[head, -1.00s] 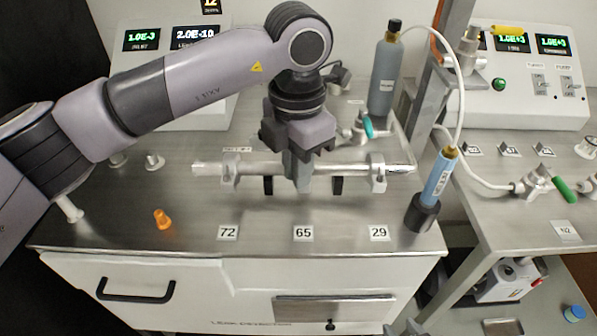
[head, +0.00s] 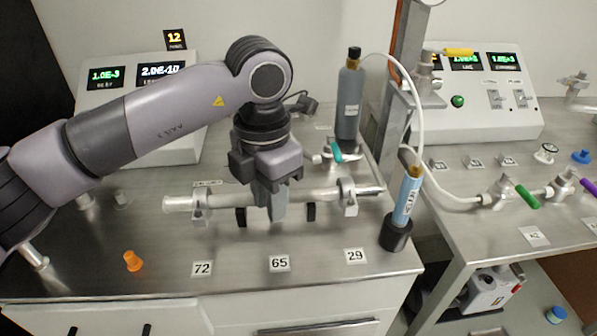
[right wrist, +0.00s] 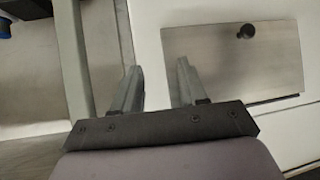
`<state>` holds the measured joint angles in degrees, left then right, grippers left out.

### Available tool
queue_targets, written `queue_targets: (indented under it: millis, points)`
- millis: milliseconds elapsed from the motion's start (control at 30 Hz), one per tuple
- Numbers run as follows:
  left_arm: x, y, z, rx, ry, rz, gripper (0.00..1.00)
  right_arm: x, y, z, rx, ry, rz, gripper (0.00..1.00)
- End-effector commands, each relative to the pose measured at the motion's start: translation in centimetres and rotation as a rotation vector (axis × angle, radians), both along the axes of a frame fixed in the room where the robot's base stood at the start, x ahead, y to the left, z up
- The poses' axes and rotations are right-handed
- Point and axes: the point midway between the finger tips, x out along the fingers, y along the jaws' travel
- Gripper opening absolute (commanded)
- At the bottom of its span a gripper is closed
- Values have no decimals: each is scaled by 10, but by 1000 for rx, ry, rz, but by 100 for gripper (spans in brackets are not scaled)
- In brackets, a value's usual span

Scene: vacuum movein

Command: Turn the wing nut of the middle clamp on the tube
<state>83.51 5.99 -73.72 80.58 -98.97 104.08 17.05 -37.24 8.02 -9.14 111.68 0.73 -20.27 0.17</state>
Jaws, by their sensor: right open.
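The metal tube (head: 322,195) lies level above the bench top, left to right. A left clamp (head: 199,205) and a right clamp (head: 348,197) show on it. The middle clamp and its wing nut are hidden behind my left gripper (head: 277,212), which points down over the middle of the tube, above the 65 label (head: 279,263). Its fingers overlap in this view, so I cannot tell whether they are closed on anything. My right gripper (right wrist: 158,72) is open and empty in the right wrist view, in front of the white cabinet.
An orange cone-shaped piece (head: 133,261) stands front left. A blue cylinder (head: 407,196) stands in a black holder (head: 396,233) right of the tube. A grey bottle (head: 349,100) and a teal-handled valve (head: 335,152) are behind it. A gap separates the right-hand bench (head: 480,235).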

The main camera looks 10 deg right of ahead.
Motion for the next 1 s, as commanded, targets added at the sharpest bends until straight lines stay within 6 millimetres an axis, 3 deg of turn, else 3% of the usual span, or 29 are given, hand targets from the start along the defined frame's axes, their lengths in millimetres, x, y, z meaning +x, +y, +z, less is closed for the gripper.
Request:
queue_targets:
  millis: [267, 567, 933, 1000]
  points:
    - [4, 4, 0, 7, -8, 41, 38, 0, 0, 4, -2, -2, 3, 43]
    - [0, 1, 3, 7, -1, 275, 38, 0, 0, 30, -1, -1, 1, 43]
    - [0, -1, 74, 2, -8, 277, 38, 0, 0, 13, 0, -1, 0, 43]
    - [2, 5, 68, 9, -4, 274, 38, 0, 0, 8, 0, -1, 0, 43]
